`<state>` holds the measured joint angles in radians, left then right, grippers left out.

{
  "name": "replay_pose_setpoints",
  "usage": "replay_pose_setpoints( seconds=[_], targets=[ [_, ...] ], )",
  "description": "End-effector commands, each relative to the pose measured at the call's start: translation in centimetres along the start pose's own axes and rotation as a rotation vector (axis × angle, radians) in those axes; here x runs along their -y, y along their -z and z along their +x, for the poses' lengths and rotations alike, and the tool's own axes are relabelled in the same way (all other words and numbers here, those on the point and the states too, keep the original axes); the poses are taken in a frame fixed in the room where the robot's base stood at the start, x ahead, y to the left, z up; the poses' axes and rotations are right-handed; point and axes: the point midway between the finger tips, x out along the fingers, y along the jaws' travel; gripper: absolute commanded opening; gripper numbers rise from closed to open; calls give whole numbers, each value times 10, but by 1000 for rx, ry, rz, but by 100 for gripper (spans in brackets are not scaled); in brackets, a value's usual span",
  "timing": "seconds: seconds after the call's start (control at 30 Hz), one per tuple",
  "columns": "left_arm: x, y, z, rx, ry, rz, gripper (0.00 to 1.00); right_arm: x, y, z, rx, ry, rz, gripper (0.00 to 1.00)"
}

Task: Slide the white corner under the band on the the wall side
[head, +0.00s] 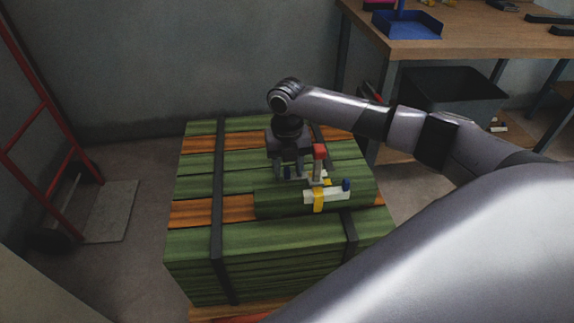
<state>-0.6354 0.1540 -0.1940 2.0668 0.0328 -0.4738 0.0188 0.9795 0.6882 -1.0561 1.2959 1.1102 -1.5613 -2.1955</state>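A crate of green and orange slats (195,185) stands on the floor by the wall. A dark left band (218,190) and a dark right band (349,232) run over its top and down the front. On the right of the top lies a white piece (340,196) with a yellow part and a blue end. Behind it are smaller white and yellow bits and an upright red-topped part (319,152). I cannot tell which is the white corner. My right gripper (290,172) points down just left of the red-topped part, fingers apart. My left gripper is out of view.
A wooden workbench (480,38) with a blue tray (408,26) stands at the back right, a dark bin (450,88) below it. A red hand truck (45,105) stands at the left. My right arm hides the area right of the crate.

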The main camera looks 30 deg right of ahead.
Motion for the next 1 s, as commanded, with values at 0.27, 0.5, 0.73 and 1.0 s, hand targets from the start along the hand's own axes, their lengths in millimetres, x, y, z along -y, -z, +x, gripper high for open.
replay_pose_setpoints(
  seconds=[0.27, 0.5, 0.73, 1.0],
  targets=[
    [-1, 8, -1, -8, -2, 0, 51, -2, -1, -15, 3, -6, -1, 43],
    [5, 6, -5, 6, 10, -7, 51, -1, -1, -55, 4, -4, -1, 43],
    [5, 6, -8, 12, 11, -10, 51, 0, 0, -72, 2, -2, 0, 43],
    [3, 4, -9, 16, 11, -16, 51, 0, 0, -73, 1, -2, 0, 43]
  ],
)
